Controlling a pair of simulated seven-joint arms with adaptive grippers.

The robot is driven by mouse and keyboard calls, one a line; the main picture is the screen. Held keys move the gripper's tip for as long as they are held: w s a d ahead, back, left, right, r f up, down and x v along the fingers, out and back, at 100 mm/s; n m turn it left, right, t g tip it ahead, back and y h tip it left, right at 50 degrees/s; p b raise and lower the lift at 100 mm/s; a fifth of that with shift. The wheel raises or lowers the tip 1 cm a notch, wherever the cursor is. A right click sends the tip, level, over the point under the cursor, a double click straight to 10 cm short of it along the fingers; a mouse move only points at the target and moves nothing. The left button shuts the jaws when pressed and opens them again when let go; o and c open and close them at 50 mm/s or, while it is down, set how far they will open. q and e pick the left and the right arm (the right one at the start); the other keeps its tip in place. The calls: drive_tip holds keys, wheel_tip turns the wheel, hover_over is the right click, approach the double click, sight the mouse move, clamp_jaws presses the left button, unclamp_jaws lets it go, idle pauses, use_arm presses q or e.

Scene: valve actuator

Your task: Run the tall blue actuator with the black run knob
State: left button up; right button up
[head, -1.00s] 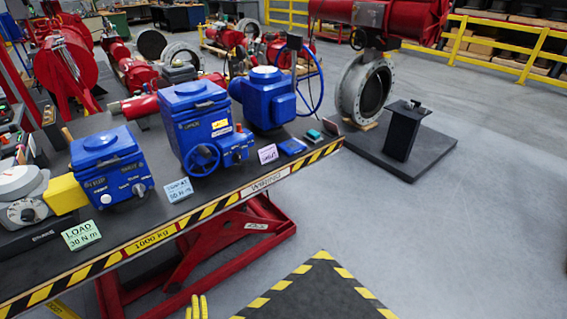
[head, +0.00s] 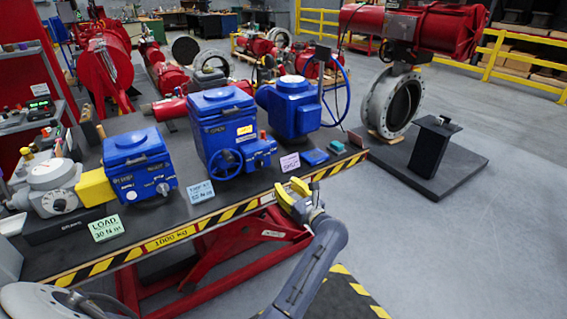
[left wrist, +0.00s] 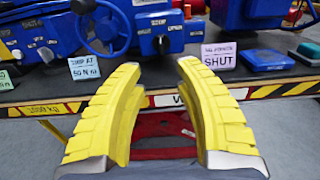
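The tall blue actuator (head: 222,118) stands upright mid-bench, with a blue handwheel (head: 225,162) on its front. A small blue control box (head: 262,150) is on its right side. In the left wrist view the box shows a dark knob (left wrist: 162,43) on its front; I cannot read its marking. My left gripper (head: 293,190) is in front of the bench edge, below and right of the box, apart from it. In the left wrist view its yellow fingers (left wrist: 158,95) are spread and empty, pointing toward the bench. My right gripper is not in view.
A shorter blue actuator (head: 138,165) with a yellow coupling (head: 95,188) and grey load unit stands left. Another blue actuator (head: 292,105) with a large handwheel stands right. Cards, including a purple SHUT card (head: 290,162), line the striped front edge. Open floor lies right.

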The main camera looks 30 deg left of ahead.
sight(262, 162)
use_arm(q)
drive_tip(key=x, duration=1.7)
drive_tip(key=shift+w+a+r, duration=0.1)
drive_tip(key=shift+o, duration=0.4)
clamp_jaws()
